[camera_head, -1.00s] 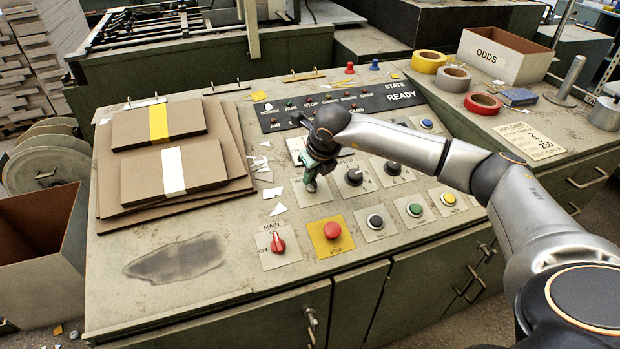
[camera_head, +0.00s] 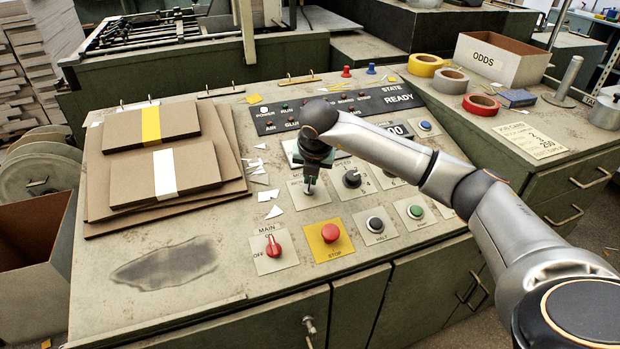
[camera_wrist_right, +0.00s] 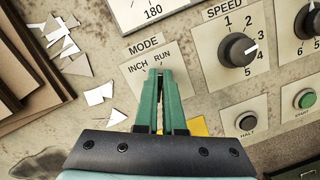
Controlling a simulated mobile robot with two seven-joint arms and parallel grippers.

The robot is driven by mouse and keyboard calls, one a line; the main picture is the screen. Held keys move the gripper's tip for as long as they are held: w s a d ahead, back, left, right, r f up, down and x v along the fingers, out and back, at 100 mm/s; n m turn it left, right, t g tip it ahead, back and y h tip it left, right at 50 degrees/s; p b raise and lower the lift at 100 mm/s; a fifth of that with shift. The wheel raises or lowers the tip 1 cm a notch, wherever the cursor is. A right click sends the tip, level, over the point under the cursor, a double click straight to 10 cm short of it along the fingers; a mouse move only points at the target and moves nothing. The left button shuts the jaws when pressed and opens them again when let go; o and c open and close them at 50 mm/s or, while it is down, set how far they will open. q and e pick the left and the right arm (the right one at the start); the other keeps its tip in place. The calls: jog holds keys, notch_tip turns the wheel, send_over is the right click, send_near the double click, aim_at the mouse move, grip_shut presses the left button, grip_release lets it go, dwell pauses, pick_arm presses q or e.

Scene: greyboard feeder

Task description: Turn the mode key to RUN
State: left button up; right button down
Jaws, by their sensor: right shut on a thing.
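The mode plate (camera_wrist_right: 143,47) shows in the right wrist view, with the words MODE, INCH and RUN. INCH is on the left and RUN is at the upper middle. My right gripper (camera_wrist_right: 160,74) has its green fingers shut on the mode key, just below the word RUN. The fingers hide most of the key, so I cannot tell its exact angle. In the head view my right gripper (camera_head: 311,186) points down onto the mode plate (camera_head: 298,197), left of the speed knob. My left gripper is not in view.
The speed knob (camera_head: 351,178) stands close on the right. The red STOP button (camera_head: 330,232) and red MAIN switch (camera_head: 273,247) are nearer the front edge. Stacked greyboards (camera_head: 165,172) and white paper scraps lie to the left. The state display (camera_head: 396,99) reads READY.

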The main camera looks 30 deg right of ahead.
jog(key=shift+m, duration=0.3)
jog(key=c, duration=1)
grip_release()
jog(key=v, duration=1.2)
jog(key=shift+a+r, duration=0.1)
jog(key=shift+r, duration=0.25)
